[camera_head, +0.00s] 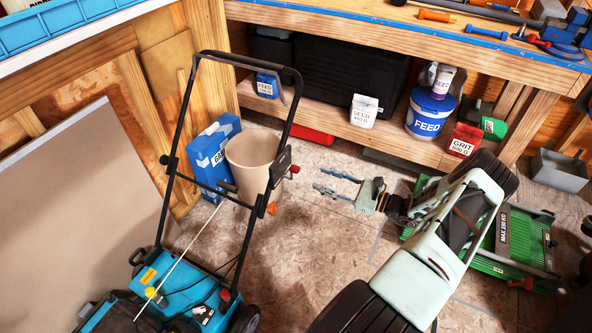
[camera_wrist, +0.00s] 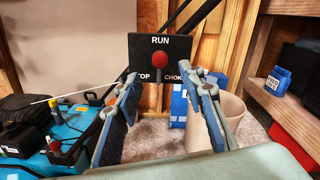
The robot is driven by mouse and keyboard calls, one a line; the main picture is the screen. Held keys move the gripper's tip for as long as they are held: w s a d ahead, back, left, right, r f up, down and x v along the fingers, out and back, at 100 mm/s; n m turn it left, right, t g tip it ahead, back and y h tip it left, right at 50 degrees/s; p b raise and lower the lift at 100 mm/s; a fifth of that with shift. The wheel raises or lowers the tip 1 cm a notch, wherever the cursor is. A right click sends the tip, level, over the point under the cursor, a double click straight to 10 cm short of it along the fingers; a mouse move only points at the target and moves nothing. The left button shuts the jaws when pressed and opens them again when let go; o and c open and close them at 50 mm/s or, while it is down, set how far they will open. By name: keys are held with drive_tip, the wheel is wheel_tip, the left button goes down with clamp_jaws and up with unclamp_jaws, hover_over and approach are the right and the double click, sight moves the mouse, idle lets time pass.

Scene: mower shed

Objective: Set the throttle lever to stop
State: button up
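The throttle panel is a black plate (camera_wrist: 175,47) on the mower handle, marked RUN at the top and CHOKE at lower right. The lower-left label reads "TOP", its first letter hidden. The throttle lever's red knob (camera_wrist: 158,58) sits centred below RUN, between the two lower labels, with a short stem below it. In the head view the red knob (camera_head: 295,169) sticks out to the right of the handle. My gripper (camera_head: 320,179) is open and empty, to the right of the knob and apart from it. In the wrist view my gripper (camera_wrist: 165,76) frames the knob between its fingers.
The blue mower (camera_head: 185,296) stands at lower left with its black handle rising. An orange knob (camera_head: 272,208) sits lower on the handle. A beige bin (camera_head: 252,150) and a blue box (camera_head: 213,150) stand behind it. A workbench (camera_head: 420,42) runs along the back. Floor between is clear.

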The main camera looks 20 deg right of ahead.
sight(299, 171)
drive_tip(key=x, duration=1)
drive_tip(key=shift+w+a, duration=0.1)
drive_tip(key=shift+a, duration=0.05)
drive_tip(key=shift+c, duration=0.4)
clamp_jaws()
